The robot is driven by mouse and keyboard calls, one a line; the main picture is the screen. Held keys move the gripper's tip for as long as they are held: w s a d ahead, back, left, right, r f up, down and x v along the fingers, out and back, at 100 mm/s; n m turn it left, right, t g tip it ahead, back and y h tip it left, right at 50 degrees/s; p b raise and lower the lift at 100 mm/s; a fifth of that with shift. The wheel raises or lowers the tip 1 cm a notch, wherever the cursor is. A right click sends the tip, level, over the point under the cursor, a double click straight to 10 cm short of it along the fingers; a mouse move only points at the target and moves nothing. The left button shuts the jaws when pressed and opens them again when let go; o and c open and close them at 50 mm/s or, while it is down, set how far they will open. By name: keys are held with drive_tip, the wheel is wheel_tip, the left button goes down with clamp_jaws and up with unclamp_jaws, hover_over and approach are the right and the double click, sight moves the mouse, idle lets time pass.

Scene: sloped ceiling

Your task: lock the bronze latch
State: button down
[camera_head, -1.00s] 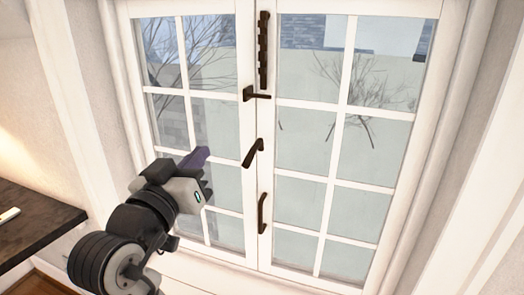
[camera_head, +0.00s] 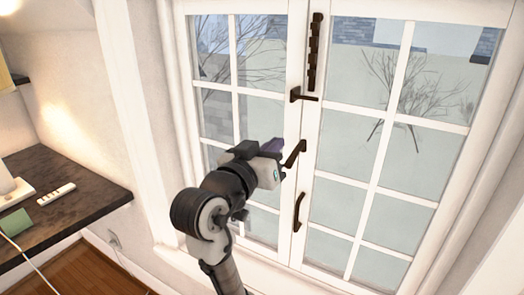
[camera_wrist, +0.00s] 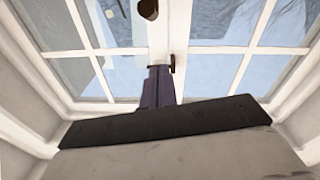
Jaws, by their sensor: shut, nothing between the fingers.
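Several dark bronze fittings sit along the middle of a white window. A tilted lever (camera_head: 295,153) slants down to the left at mid height. Above it is a horizontal latch handle (camera_head: 304,95), and below it a curved upright handle (camera_head: 299,212). I cannot tell which one the task calls the latch. My gripper (camera_head: 278,148) is shut and empty, its purple fingers just left of the tilted lever; touching or apart is unclear. In the wrist view, the shut fingers (camera_wrist: 158,88) point at the window's middle, with a dark rounded fitting (camera_wrist: 148,9) beyond them.
A dark notched bar (camera_head: 315,52) is fixed to the upper window frame. At the left, a dark desk (camera_head: 95,200) holds a white remote-like object (camera_head: 57,194) and a green item (camera_head: 15,222). The right panes are clear of my arm.

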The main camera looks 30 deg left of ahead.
sight(296, 157)
drive_tip(key=shift+w+d+f+p, duration=0.3)
drive_tip(key=shift+w+f+p, duration=0.1)
drive_tip(key=shift+w+f, duration=0.6)
drive_tip(key=shift+w+d+f+p, duration=0.25)
drive_tip(key=shift+w+f+p, duration=0.15)
drive_tip(key=shift+w+f, duration=0.6)
drive_tip(key=shift+w+r, duration=0.1)
drive_tip(key=shift+r, duration=0.1)
drive_tip(key=shift+w+f, duration=0.1)
